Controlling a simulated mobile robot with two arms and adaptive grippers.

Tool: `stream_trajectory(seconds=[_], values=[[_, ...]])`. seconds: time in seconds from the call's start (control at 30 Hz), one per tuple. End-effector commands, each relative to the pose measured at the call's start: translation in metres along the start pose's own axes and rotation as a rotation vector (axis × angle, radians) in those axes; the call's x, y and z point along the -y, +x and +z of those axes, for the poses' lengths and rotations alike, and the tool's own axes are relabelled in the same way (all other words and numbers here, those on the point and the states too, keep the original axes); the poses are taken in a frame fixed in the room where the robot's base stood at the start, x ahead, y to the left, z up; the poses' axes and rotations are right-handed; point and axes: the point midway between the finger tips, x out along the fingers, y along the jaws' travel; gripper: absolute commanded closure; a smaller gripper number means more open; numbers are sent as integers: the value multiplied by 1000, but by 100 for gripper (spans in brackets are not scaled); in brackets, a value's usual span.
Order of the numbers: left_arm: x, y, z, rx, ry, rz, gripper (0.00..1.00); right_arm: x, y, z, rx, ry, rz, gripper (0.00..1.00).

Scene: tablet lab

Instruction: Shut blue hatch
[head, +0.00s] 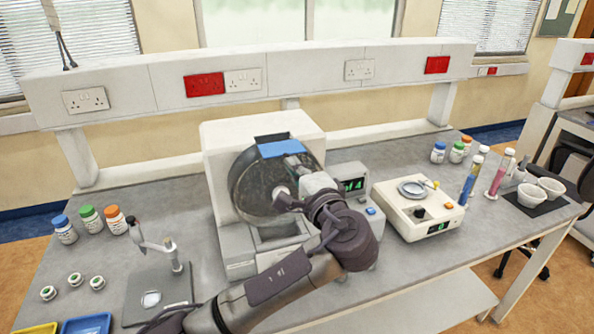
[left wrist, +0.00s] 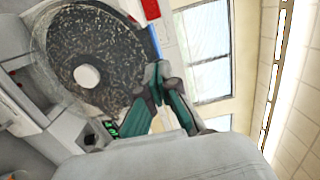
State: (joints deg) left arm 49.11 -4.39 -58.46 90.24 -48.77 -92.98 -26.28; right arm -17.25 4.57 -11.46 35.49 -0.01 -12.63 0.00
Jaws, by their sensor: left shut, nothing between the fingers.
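The blue hatch (head: 280,148) is a flat blue panel at the top of the round drum opening of a white machine (head: 222,135). In the left wrist view the hatch shows only as a thin blue edge (left wrist: 154,40). The drum's dark speckled inside (left wrist: 100,50) is visible, with a pale round hub (left wrist: 87,76). My left gripper (head: 293,163) is shut and empty, in front of the drum just below the hatch's right part. Its fingers also show in the left wrist view (left wrist: 158,72), near the blue edge. I cannot tell whether they touch it. My right gripper is not in view.
A control box with a green display (head: 352,185) stands right of the drum, partly behind my arm. A white balance-like device (head: 420,212) is further right. Capped bottles (head: 90,220) and a small stand (head: 160,285) are on the left. A shelf (head: 310,70) runs behind.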

Motion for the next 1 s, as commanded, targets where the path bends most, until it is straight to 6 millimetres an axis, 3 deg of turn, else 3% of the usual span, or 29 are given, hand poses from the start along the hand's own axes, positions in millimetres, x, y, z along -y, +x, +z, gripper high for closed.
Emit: stream_trajectory(seconds=[0.17,0.53,1.0], values=[[-1,2,0,1,0,0,100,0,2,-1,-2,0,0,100],[-2,58,-4,2,-1,1,100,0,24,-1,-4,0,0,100],[1,63,-3,5,-1,-2,100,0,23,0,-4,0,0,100]])
